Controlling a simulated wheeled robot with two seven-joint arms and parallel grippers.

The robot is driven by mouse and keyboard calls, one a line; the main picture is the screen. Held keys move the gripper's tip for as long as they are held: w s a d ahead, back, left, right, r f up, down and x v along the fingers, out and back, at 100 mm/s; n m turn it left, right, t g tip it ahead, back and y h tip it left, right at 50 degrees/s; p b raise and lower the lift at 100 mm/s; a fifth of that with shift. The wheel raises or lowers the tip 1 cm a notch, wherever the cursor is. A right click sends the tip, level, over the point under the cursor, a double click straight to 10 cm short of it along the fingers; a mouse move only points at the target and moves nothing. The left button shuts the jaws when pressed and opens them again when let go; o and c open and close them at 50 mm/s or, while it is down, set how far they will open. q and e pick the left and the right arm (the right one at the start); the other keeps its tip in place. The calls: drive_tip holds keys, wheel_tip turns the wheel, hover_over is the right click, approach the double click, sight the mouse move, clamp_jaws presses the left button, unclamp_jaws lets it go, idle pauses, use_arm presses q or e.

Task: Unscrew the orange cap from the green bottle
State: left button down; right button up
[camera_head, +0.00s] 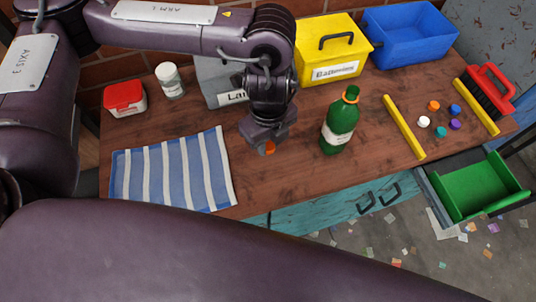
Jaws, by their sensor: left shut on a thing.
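The green bottle (339,126) stands upright on the wooden table, with a pale label on its front. Its mouth is bare, and an orange ring shows around its neck. My left gripper (268,143) is to the left of the bottle, apart from it and pointing down. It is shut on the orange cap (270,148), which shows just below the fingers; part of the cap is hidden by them. I cannot tell whether the cap touches the table. My right gripper is not in view.
A striped cloth (174,172), a red-lidded tub (124,98) and a white jar (170,81) lie left. Grey, yellow (330,49) and blue (408,34) boxes stand behind. Several coloured caps lie between yellow strips (404,127) at right, near a red brush (488,90) and green tray (480,188).

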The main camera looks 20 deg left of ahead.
sight(268, 162)
use_arm(q)
wheel_tip(268, 162, down, 6)
drive_tip(key=shift+f+b, duration=0.25)
drive_tip(key=shift+b, duration=0.35)
drive_tip(key=shift+f, duration=0.2)
drive_tip(key=c, duration=1.2)
unclamp_jaws()
drive_tip(key=shift+o, duration=0.2)
wheel_tip(268, 162, up, 12)
drive_tip(key=shift+f+p, duration=0.2)
drive_tip(key=shift+p, duration=0.75)
drive_tip(key=shift+r, duration=0.4)
